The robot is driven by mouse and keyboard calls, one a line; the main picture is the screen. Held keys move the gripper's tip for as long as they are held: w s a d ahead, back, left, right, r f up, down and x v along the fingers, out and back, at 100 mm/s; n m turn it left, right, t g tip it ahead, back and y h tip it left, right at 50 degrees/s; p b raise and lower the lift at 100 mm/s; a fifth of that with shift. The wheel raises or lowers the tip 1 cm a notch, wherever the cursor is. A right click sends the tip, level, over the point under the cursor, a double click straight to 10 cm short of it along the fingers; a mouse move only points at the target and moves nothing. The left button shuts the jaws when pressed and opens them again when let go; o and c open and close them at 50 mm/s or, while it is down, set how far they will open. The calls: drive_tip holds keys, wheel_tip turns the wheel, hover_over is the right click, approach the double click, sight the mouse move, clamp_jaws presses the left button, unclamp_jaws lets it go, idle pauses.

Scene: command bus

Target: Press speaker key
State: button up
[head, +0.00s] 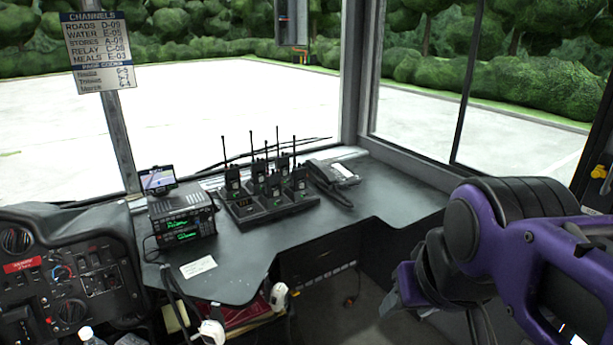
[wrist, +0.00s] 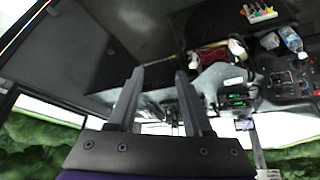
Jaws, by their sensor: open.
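A dark desk phone (head: 334,181) with a pale panel on its face stands on the right part of the grey counter, its cord lying in front. Its keys are too small to read, and no speaker key can be told apart. Two stacked radios (head: 182,215) with green displays stand at the counter's left; they also show in the wrist view (wrist: 236,101). My gripper (wrist: 160,74) is open and empty, its two fingers apart and touching nothing visible. In the head view my purple arm is at the right, well away from the phone.
A charger tray (head: 248,217) with several handheld radios stands between radios and phone. The dashboard (head: 65,270) is at left. The counter's right part (head: 400,188) is clear.

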clamp_jaws()
idle(1.6)
